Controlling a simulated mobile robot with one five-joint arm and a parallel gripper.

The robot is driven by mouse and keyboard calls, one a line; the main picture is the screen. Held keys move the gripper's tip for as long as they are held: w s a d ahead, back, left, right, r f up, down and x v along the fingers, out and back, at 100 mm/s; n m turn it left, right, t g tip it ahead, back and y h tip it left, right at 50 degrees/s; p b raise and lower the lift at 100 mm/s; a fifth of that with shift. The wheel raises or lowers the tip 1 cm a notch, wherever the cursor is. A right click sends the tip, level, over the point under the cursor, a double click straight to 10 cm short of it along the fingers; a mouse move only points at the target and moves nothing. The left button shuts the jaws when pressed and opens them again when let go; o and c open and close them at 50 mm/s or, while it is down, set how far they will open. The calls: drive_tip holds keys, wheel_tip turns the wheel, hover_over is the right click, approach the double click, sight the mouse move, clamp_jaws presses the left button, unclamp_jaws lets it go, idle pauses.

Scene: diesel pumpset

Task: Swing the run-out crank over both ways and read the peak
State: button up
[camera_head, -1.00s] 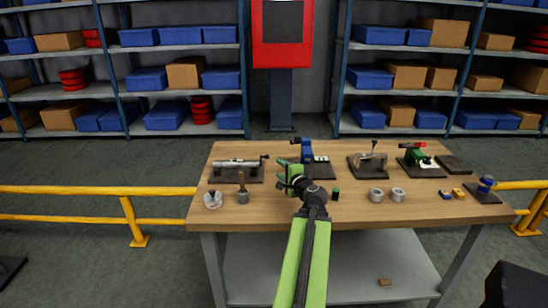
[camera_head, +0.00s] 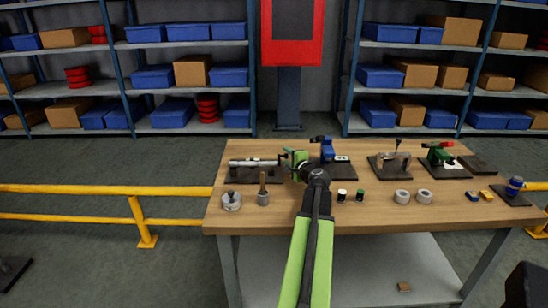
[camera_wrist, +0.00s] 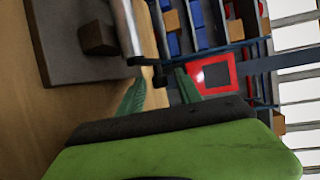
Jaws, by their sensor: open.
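The run-out fixture is a silver shaft (camera_head: 252,162) on a dark base plate (camera_head: 238,177), at the left rear of the workbench. A small dark crank is at the shaft's right end; in the wrist view the crank (camera_wrist: 145,61) shows as a black arm with a stub. My gripper (camera_head: 289,156) is at that end of the shaft, with its green fingers apart. In the wrist view the stub lies near the gap between the fingertips (camera_wrist: 160,84); I cannot tell whether they touch it. No dial reading is legible.
A blue-topped fixture (camera_head: 327,150) stands close right of my gripper. A clamp fixture (camera_head: 388,161) and a green fixture (camera_head: 440,156) are farther right. A round silver part (camera_head: 231,201), a wooden-handled tool (camera_head: 263,190) and rings (camera_head: 402,197) lie along the front.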

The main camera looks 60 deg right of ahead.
drive_tip(key=shift+w+d, duration=0.2)
drive_tip(key=shift+w, duration=0.4)
drive_tip(key=shift+c, duration=0.2)
drive_tip(key=shift+w, duration=0.1)
clamp_jaws()
drive_tip(key=shift+r+p, duration=0.15)
drive_tip(key=shift+p, duration=0.3)
drive_tip(key=shift+g+p, duration=0.4)
drive_tip(key=shift+p, duration=0.05)
drive_tip(key=shift+f+y, duration=0.4)
drive_tip(key=shift+f, duration=0.05)
drive_tip(key=shift+o, duration=0.2)
unclamp_jaws()
